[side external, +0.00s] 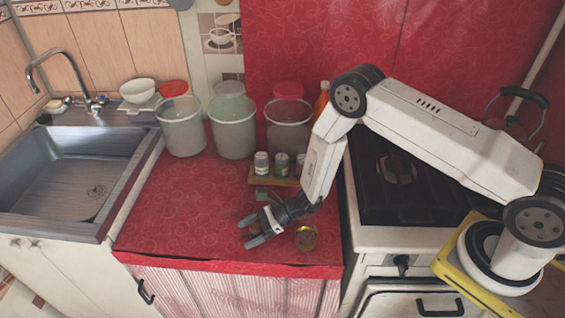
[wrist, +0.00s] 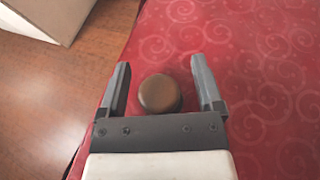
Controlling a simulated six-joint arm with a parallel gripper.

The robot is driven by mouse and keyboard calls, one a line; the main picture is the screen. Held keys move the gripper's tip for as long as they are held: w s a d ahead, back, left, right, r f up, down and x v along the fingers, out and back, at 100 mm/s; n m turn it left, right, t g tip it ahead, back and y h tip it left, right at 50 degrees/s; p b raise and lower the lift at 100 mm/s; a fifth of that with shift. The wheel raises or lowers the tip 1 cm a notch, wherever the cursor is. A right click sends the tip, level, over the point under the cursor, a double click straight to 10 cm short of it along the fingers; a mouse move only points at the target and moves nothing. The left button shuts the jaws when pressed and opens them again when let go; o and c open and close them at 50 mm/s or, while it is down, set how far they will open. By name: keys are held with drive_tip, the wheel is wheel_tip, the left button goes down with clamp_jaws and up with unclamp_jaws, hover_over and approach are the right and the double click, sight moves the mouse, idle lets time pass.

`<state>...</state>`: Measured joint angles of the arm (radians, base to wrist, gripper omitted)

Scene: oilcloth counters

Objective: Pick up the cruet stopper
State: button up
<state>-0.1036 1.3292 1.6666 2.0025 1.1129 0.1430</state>
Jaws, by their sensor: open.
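The cruet stopper is most likely the small brown round piece (wrist: 160,94) in the wrist view. It lies on the red oilcloth between the two grey fingers, near the palm, with a visible gap on either side. My gripper (wrist: 162,78) is open around it and holds nothing. In the side external view my gripper (side external: 246,230) is low over the front part of the red counter, fingers pointing left. I cannot make out the stopper between the fingers there.
A small amber jar (side external: 306,237) stands just right of my gripper. Behind is a wooden rack (side external: 272,181) with small jars, then several buckets (side external: 232,135). The sink (side external: 75,180) is left, the stove (side external: 400,185) right. The counter's front edge (side external: 230,266) is close; the cloth left of my gripper is clear.

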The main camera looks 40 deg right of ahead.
clamp_jaws()
drive_tip(key=shift+r, duration=0.15)
drive_tip(key=shift+r, duration=0.85)
drive_tip(key=s+d+r, duration=0.1)
drive_tip(key=s+r, duration=0.2)
drive_tip(key=s, duration=0.1)
drive_tip(key=s+d+r, duration=0.2)
drive_tip(key=s+r, duration=0.2)
drive_tip(key=s, duration=0.1)
drive_tip(key=s+d+r, duration=0.1)
drive_tip(key=s+r, duration=0.3)
drive_tip(key=shift+s+d, duration=0.15)
drive_tip(key=shift+d, duration=0.1)
